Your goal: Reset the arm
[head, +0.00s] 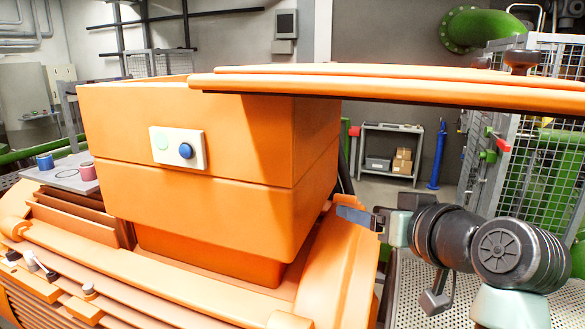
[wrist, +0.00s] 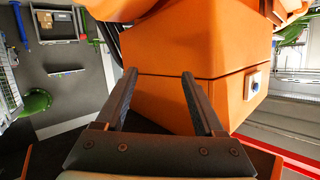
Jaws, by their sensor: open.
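My gripper (head: 352,214) is at the right of the head view, just right of the large orange case (head: 200,120). Its fingers point left toward the case's right side. In the wrist view my gripper (wrist: 158,75) has its two dark fingers spread apart with nothing between them. The orange case (wrist: 200,95) fills the space beyond the fingertips in that upside-down view. I cannot tell whether a fingertip touches the case.
An orange slab (head: 400,85) extends rightward above my arm. Two small cups (head: 45,161) stand on a left ledge. A mesh fence (head: 545,170) is at right.

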